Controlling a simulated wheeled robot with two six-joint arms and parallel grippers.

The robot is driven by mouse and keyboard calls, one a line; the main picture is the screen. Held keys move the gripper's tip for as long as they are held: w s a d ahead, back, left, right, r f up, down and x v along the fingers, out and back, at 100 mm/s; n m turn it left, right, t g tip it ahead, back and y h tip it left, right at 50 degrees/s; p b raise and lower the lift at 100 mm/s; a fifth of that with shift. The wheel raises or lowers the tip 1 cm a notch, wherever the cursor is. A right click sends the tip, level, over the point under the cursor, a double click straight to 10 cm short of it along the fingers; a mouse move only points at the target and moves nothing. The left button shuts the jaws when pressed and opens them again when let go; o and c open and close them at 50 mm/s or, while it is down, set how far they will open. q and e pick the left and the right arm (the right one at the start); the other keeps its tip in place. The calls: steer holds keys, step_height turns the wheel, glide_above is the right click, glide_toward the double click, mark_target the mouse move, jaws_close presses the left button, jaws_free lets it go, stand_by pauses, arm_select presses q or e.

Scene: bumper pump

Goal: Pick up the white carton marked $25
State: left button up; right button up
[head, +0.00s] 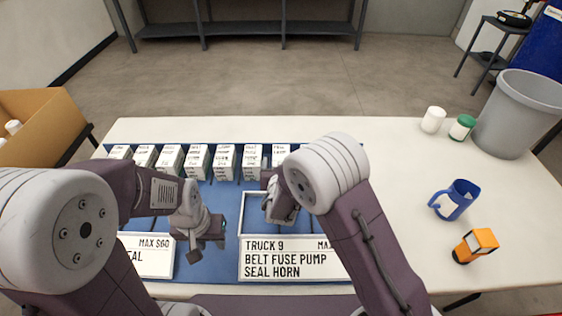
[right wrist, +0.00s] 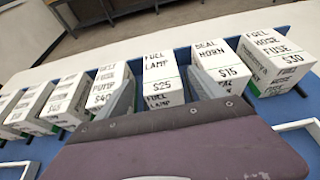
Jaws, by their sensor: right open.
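The white carton marked $25 (right wrist: 160,82), with "FUEL LAMP" on its top and front, stands in the row of white cartons in the right wrist view. In the head view the lettering is too small to tell which carton it is. My right gripper (right wrist: 162,76) is open, with one grey finger on each side of the $25 carton's front in the picture; contact cannot be told. In the head view my right gripper (head: 269,182) hangs by the row's right part. My left gripper (head: 210,233) is low over the blue mat, its jaw gap unclear.
A $15 carton (right wrist: 219,65) and a $40 carton (right wrist: 107,85) flank the $25 one closely. A white-framed tray area labelled Truck 9 (head: 285,258) lies in front. A blue mug (head: 455,200), orange object (head: 475,245) and two jars stand on the table's right.

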mark_target(281, 155)
steer(key=x, duration=0.5)
steer(key=shift+w, duration=0.2)
steer(key=shift+s, duration=0.1)
steer(key=shift+c, duration=0.4)
steer(key=c, duration=1.5)
steer(key=shift+r, duration=0.15)
jaws_close()
